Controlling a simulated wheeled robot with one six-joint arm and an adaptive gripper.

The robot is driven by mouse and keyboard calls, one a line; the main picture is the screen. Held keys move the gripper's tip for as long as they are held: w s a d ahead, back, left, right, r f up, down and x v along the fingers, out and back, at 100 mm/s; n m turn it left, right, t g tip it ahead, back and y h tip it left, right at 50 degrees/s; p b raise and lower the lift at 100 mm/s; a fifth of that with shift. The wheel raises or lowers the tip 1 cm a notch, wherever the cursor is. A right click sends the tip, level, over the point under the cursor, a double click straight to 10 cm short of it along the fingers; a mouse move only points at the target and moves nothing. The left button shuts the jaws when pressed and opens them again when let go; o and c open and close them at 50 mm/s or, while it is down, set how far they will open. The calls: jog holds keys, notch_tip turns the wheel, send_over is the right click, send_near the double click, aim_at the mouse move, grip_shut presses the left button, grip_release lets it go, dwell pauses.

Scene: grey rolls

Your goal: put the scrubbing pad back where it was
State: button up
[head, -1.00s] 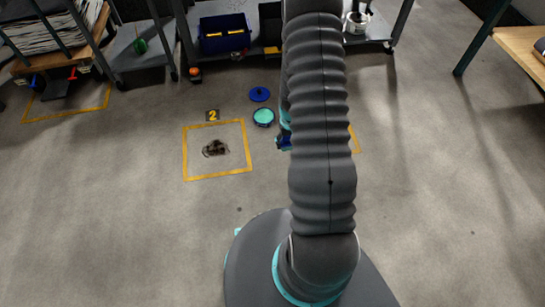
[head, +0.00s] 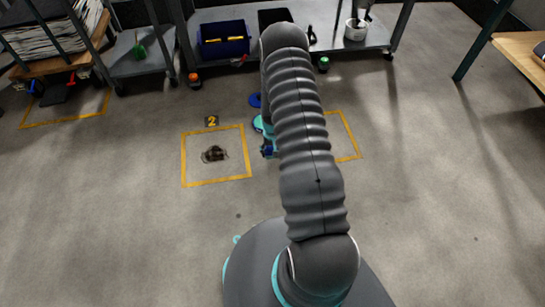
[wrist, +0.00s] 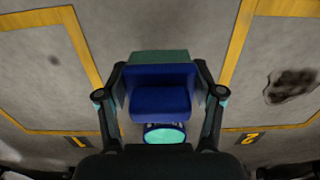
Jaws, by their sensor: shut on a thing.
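The scrubbing pad (wrist: 160,103), a blue block with a dark green layer along its far side, is between the fingers of my gripper (wrist: 161,84) in the wrist view. The gripper is shut on it from left and right. A round tub (wrist: 165,135) with a teal top and blue rim shows just beyond the pad's lower edge in the wrist view, partly covered. In the head view my arm hides most of the gripper; a bit of blue shows at its left edge, beside the tub (head: 257,124).
Another yellow square (head: 353,140), marked 1 in the wrist view, lies partly behind my arm. A blue disc (head: 254,99) lies beyond the tub. Shelves with a dark blue bin (head: 223,38) stand behind.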

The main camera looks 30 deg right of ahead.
jog(key=shift+f, duration=2)
jog(key=shift+f+b, duration=0.2)
jog(key=shift+b, duration=0.15)
jog(key=o, duration=1.2)
